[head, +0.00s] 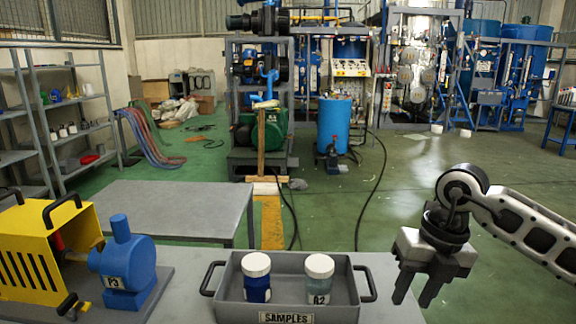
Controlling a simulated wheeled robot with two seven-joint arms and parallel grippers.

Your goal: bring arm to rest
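My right arm (525,228) comes in from the right edge and bends down at its wrist. My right gripper (416,289) hangs fingers down, just right of the grey samples tray (288,317). Its two fingers are apart, with nothing visible between them. It appears clear of the tray's right handle. My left arm and gripper are not in view.
The tray holds a blue-filled jar (257,289) and a paler jar (318,289), both white-capped. A blue pump (126,268) with a yellow guard (35,255) stands left on the bench. A grey table (180,208) stands beyond. Open green floor lies behind my gripper.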

